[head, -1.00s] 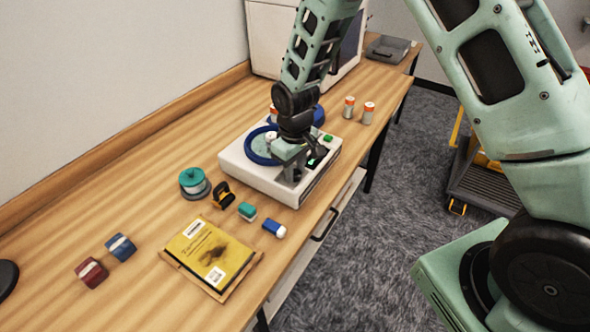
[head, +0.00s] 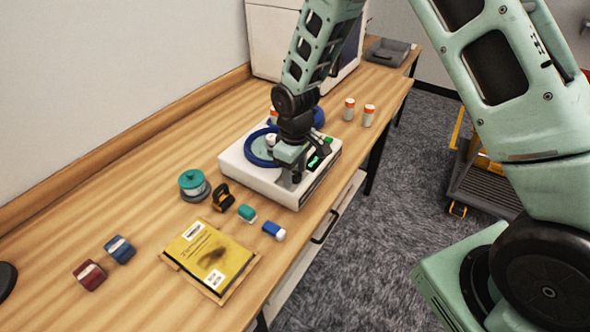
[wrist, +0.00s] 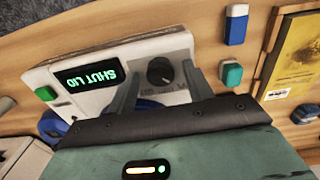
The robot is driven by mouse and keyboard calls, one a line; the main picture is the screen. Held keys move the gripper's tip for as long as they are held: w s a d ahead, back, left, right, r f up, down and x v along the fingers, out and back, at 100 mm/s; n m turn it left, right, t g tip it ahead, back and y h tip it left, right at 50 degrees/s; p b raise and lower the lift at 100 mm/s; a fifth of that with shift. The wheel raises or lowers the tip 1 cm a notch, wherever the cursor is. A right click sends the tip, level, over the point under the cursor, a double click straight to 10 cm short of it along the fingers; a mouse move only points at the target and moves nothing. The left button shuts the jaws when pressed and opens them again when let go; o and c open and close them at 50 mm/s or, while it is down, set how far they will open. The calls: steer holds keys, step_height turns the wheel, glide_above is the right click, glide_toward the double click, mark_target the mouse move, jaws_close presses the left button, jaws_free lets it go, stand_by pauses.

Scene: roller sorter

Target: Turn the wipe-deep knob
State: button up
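A white machine (head: 240,166) stands on the wooden table, with a blue ring (head: 262,147) on its top. In the wrist view its panel (wrist: 90,98) carries a round black knob (wrist: 160,71), a lit display (wrist: 88,76) reading "SHUT LID" and a green button (wrist: 45,93). Lettering below the knob is partly hidden, so I cannot read it all. My gripper (wrist: 158,78) is open, with one finger on each side of the knob and gaps between. In the head view my gripper (head: 290,175) is low over the machine's front edge and hides the knob.
The table's front edge is close.

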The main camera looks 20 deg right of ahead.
mark_target(295, 174)
steer(key=shift+r, duration=0.15)
step_height(295, 174, up, 17)
steer(key=b, duration=0.3)
stand_by(0.3)
stand_by(0.4)
steer(key=s+a, duration=0.3)
steer(key=s, duration=1)
steer(key=s+a+f, duration=0.1)
steer(key=s+a, duration=0.2)
steer(key=s, duration=1.1)
steer(key=shift+s+f+y, duration=0.2)
steer(key=shift+f+y, duration=0.05)
steer(key=shift+y, duration=0.05)
